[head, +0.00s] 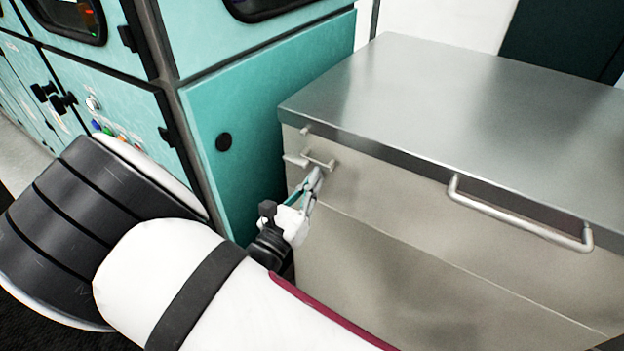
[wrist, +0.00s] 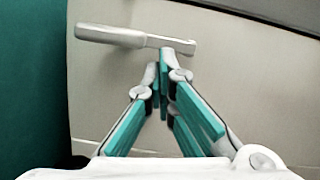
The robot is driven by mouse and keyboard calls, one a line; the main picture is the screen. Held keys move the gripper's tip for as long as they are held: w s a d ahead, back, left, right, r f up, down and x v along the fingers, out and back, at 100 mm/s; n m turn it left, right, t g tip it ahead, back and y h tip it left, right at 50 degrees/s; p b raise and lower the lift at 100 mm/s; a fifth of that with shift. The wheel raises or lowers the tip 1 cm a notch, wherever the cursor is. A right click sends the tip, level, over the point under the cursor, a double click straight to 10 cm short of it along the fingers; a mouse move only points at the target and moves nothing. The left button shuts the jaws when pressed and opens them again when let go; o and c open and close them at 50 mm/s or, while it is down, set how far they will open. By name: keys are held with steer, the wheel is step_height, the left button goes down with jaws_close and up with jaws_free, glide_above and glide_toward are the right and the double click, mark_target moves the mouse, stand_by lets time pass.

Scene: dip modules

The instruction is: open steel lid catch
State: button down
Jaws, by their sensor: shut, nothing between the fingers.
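The steel lid catch (head: 309,161) is a small pale lever on the upper left of the steel box's front, just below the lid (head: 470,85). In the wrist view the catch (wrist: 110,36) is a flat handle at left with a thin rod running right to a small end piece. My gripper (head: 317,178) is shut and empty, its fingertips right at the catch's right end. The lid lies down on the box.
The steel box (head: 420,255) has a long bar handle (head: 520,219) on the right of its front. A teal cabinet (head: 260,110) with a round black knob (head: 223,142) stands close on the left. Teal machine panels with coloured buttons are farther left.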

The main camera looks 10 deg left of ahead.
steer(key=s+a+f+b, duration=0.1)
steer(key=s+a+f, duration=0.1)
steer(key=s+f, duration=0.3)
steer(key=v, duration=0.4)
steer(key=shift+s+d, duration=0.2)
steer(key=shift+s, duration=0.1)
